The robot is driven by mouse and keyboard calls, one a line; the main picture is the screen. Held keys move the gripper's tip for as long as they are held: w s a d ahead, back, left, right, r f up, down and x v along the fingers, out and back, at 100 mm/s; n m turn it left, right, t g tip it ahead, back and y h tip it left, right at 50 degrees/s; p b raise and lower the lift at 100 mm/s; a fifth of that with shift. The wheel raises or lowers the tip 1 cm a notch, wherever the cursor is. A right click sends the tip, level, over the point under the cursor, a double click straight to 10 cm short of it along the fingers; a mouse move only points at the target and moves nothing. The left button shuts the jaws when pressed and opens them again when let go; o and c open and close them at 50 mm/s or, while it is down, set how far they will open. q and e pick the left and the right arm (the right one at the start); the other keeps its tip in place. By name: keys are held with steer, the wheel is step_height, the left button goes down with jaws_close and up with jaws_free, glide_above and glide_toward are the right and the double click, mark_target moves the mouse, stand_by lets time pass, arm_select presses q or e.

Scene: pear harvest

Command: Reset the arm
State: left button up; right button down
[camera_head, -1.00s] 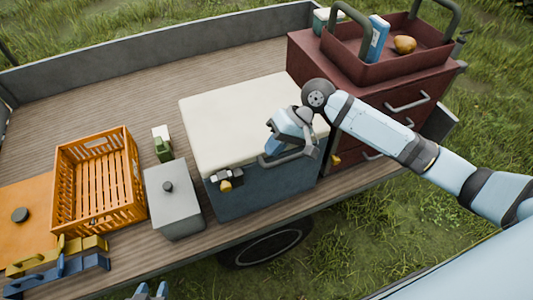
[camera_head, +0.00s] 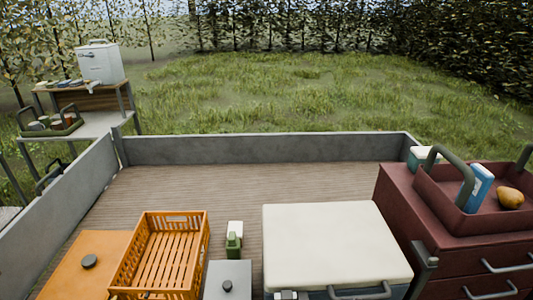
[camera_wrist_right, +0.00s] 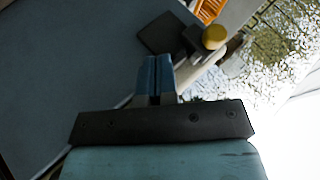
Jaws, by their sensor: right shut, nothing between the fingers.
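My right gripper (camera_wrist_right: 158,78) shows in the right wrist view, with its two blue fingers together and nothing between them. In that view a large dark blue-grey surface, likely the cooler's side (camera_wrist_right: 70,70), fills the left. A dark latch with a round yellow part (camera_wrist_right: 214,37) lies just beyond the fingertips. I cannot tell how far apart they are. Neither of my arms shows in the head view. My left gripper is in no current view.
The cream-lidded cooler (camera_head: 330,240) stands on the wooden truck bed beside a dark red drawer cabinet (camera_head: 400,215). A red tray (camera_head: 450,205) on it holds a pear (camera_head: 510,197). An orange crate (camera_head: 205,235) stands left. The bed's far part is clear.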

steer(key=s+d+f+n+t+h, duration=0.1)
steer(key=s+d+f+t+h, duration=0.1)
steer(key=s+f, duration=0.2)
steer(key=s+d+f+n+t+h, duration=0.1)
steer(key=s+d+f+t+h, duration=0.1)
steer(key=s, duration=0.8)
step_height(320, 180, down, 2)
steer(key=shift+d+f+t+h, duration=0.15)
steer(key=shift+t+h, duration=0.25)
steer(key=shift+t, duration=0.4)
